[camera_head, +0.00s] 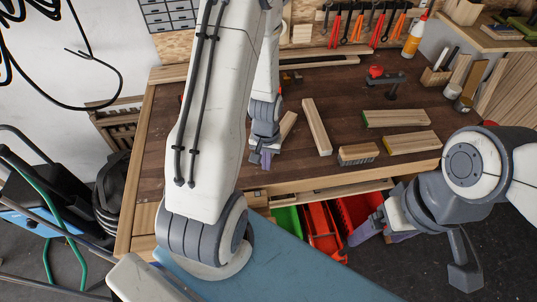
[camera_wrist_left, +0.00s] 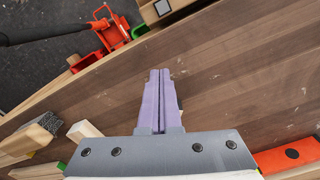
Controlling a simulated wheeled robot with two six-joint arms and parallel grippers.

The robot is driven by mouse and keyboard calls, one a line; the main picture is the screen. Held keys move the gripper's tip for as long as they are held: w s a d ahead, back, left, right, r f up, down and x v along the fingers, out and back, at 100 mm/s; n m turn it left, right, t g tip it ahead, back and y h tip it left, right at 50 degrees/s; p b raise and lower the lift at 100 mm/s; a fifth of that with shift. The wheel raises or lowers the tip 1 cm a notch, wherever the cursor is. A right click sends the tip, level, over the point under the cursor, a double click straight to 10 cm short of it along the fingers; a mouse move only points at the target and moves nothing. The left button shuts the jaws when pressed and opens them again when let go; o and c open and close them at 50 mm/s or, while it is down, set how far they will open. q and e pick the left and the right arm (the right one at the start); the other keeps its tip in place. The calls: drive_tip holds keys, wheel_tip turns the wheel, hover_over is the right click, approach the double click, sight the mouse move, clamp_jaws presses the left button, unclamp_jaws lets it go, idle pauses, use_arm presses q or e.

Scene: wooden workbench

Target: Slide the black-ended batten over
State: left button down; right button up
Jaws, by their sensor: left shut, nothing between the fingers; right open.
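My left gripper (camera_head: 266,160) is shut and empty above the front part of the bench; its purple fingers (camera_wrist_left: 160,100) are together in the left wrist view. A short batten (camera_head: 288,126) lies just beside and behind it, partly hidden by the gripper, so I cannot see its near end or any black marking. A longer pale batten (camera_head: 317,127) lies to its right, and shows with a plain end in the left wrist view (camera_wrist_left: 86,131). My right gripper (camera_head: 378,228) is open and empty, off the bench's front edge at the right.
A green-ended batten (camera_head: 395,117), a yellow-ended batten (camera_head: 411,141) and a short block (camera_head: 358,154) lie at the right. Red bins (camera_head: 322,228) and a green bin (camera_head: 287,221) stand below the front edge. An orange piece with a black dot (camera_wrist_left: 290,157) shows in the wrist view.

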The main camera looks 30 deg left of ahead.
use_arm(q)
drive_tip(key=shift+f, duration=0.85)
drive_tip(key=shift+w+a+p, duration=0.2)
drive_tip(key=shift+w+p, duration=0.15)
drive_tip(key=shift+w, duration=0.25)
drive_tip(key=shift+w+a+p, duration=0.2)
drive_tip(key=shift+w+p, duration=0.15)
drive_tip(key=shift+w, duration=0.2)
drive_tip(key=shift+w+a, duration=0.15)
drive_tip(key=shift+w, duration=0.2)
drive_tip(key=shift+w+a+f, duration=0.1)
drive_tip(key=shift+w+a, duration=0.05)
drive_tip(key=shift+w, duration=0.25)
drive_tip(key=shift+w+a, duration=0.25)
drive_tip(key=shift+w, duration=0.35)
drive_tip(key=shift+w+a, duration=0.2)
drive_tip(key=shift+w, duration=0.35)
